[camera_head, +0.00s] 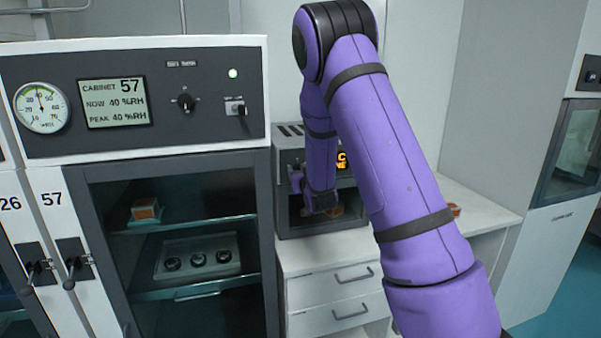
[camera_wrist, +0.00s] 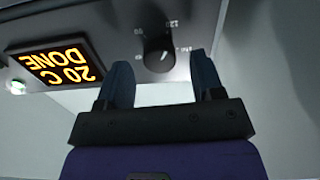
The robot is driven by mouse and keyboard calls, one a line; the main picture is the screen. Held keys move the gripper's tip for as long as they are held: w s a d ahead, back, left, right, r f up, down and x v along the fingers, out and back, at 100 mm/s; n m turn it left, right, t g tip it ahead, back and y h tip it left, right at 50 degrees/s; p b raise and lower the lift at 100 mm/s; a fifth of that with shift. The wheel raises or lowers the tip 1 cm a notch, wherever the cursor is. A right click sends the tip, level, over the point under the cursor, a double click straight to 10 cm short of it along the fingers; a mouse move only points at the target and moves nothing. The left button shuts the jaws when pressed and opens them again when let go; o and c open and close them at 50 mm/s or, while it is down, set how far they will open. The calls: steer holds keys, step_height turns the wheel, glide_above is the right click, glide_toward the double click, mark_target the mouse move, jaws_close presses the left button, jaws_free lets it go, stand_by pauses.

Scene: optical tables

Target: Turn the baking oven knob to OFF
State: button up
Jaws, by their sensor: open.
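The baking oven (camera_head: 285,165) is a grey box on a white counter, partly hidden behind my purple arm in the head view. Its knob (camera_wrist: 158,55) is dark and round with a pale pointer line, and printed marks surround it in the wrist view. An orange display (camera_wrist: 62,65) beside the knob reads DONE and 20 C, upside down. My gripper (camera_wrist: 164,75) is open, with one dark finger on each side of the knob's lower part in the picture. I cannot tell whether the fingers touch it. The knob is hidden in the head view.
A dry cabinet (camera_head: 180,210) numbered 57 stands left of the oven, with glass shelves and its own knob (camera_head: 186,103). White drawers (camera_head: 335,290) lie below the oven. A small orange-topped item (camera_head: 453,210) sits on the counter (camera_head: 485,215) at the right.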

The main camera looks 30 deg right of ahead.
steer(key=shift+w+d, duration=0.15)
steer(key=shift+w, duration=0.35)
steer(key=c, duration=0.9)
